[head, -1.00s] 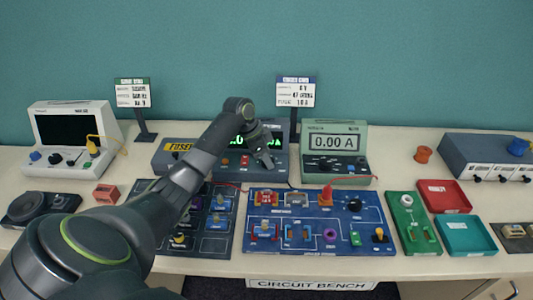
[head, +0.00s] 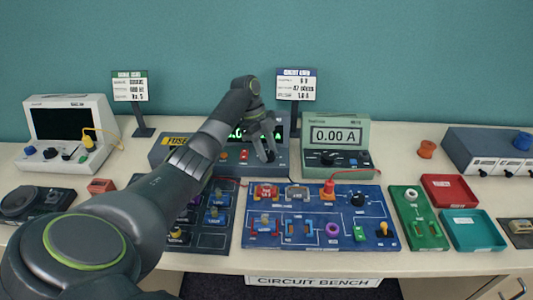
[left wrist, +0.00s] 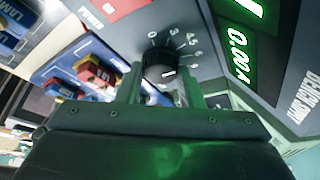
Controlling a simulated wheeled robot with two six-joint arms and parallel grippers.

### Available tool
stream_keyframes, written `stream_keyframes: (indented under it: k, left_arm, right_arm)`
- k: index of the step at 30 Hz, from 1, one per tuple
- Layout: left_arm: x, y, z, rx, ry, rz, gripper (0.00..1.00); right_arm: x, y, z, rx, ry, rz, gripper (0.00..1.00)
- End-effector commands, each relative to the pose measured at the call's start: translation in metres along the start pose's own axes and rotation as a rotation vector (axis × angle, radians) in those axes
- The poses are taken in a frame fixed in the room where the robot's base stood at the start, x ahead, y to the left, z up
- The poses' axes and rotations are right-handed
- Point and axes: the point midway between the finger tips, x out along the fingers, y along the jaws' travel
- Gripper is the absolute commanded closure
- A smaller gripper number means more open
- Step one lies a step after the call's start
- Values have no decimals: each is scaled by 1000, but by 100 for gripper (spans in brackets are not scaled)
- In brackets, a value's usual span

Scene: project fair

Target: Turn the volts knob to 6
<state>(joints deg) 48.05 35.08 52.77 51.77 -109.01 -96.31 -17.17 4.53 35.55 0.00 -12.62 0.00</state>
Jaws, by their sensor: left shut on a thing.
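The grey power supply (head: 165,156) stands at the back of the bench, left of the green meter. Its front panel carries the black volts knob (left wrist: 160,60), ringed by white numbers from 0 upward. My left gripper (head: 267,154) reaches over to this panel and hides the knob in the head view. In the left wrist view its two fingers are shut on the knob, one on each side. A white mark on the knob faces the lower right; which number it points at is unclear. The green display (left wrist: 238,52) beside it is partly cut off. My right gripper is out of view.
The green meter (head: 357,158), reading 0.00 A, stands close to the right of my gripper. Blue circuit boards (head: 285,241) with several parts lie in front, below my arm. Sign stands (head: 144,131) rise behind. Red (head: 467,181) and teal (head: 497,243) trays lie at the right.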

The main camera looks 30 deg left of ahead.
Motion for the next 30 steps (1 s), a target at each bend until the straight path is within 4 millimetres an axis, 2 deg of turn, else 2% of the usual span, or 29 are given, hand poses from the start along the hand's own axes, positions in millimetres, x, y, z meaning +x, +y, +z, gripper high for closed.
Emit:
stream_keyframes:
  k: [10, 26, 27, 30]
  left_arm:
    - [-1, -2, 0, 131, -2, 51, 89]
    - [-1, -2, 0, 155, -3, 60, 89]
    - [-1, -2, 0, 154, -3, 60, 65]
    - [-1, -2, 0, 154, -3, 61, 52]
  right_arm:
    - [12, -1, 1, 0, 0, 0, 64]
    - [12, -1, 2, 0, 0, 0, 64]
    - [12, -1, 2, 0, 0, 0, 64]
    - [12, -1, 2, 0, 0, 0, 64]
